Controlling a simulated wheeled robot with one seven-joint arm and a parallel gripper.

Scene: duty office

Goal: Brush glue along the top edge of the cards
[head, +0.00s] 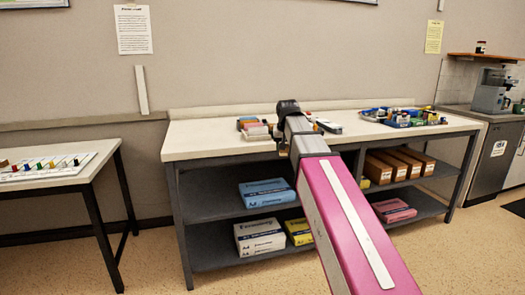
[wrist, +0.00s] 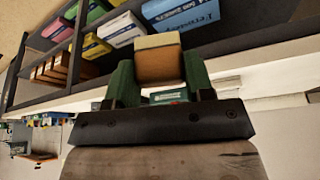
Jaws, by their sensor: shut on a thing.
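My gripper (wrist: 160,82) has green fingers and is shut on a tan block-like thing with a pale yellow end (wrist: 158,58). Its full shape is hidden, so I cannot tell whether it is the glue brush. In the head view the end of my arm is over the middle of the pale workbench (head: 210,138), and my arm hides the fingertips. A teal labelled thing (wrist: 168,96) shows between the fingers.
A dark flat thing (head: 329,126) lies right of my gripper. Blue trays of small items (head: 402,117) stand on the right of the bench. Shelves below hold paper packs (head: 260,236) and brown boxes (head: 400,162). Clear bench top shows at left. A side table (head: 55,178) stands farther left.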

